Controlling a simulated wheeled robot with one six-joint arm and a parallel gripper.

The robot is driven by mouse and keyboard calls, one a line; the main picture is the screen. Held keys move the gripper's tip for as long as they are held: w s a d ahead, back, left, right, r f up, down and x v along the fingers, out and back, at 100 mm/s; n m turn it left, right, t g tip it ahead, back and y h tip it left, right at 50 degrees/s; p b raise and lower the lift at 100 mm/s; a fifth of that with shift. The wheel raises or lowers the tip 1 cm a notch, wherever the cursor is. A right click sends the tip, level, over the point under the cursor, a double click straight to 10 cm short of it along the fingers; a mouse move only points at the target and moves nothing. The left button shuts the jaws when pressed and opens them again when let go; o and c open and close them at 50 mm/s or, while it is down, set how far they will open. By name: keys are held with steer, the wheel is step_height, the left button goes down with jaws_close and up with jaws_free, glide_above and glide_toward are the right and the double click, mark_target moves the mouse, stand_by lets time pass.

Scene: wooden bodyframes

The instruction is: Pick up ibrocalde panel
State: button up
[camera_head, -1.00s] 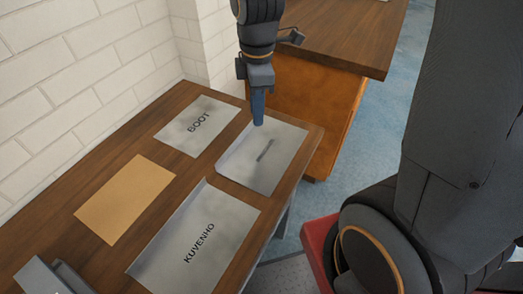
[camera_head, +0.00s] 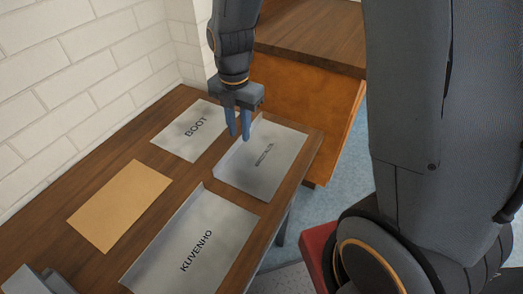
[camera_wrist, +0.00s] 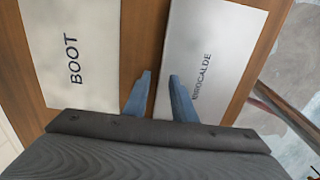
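The ibrocalde panel (camera_head: 268,172) is a flat grey-white sheet with a raised lip along its left side, lying on the wooden table. In the wrist view its printed name is legible on the panel (camera_wrist: 212,45). My gripper (camera_head: 239,135) points down at the panel's upper left side, with its two blue fingers apart. In the wrist view the gripper (camera_wrist: 160,76) has one finger over the gap beside the panel and the other over the panel, with the panel's edge between them. I cannot tell whether the fingers touch it.
The BOOT panel (camera_head: 186,143) lies to the left and the KUVENHO panel (camera_head: 213,228) nearer me. A plain tan sheet (camera_head: 119,204) lies on the wooden table (camera_head: 159,243). A white brick wall (camera_head: 70,75) bounds the left. Another wooden desk (camera_head: 310,48) stands behind.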

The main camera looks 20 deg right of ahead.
steer(key=shift+f, duration=1.25)
steer(key=shift+c, duration=0.5)
jaws_close()
steer(key=shift+r, duration=0.15)
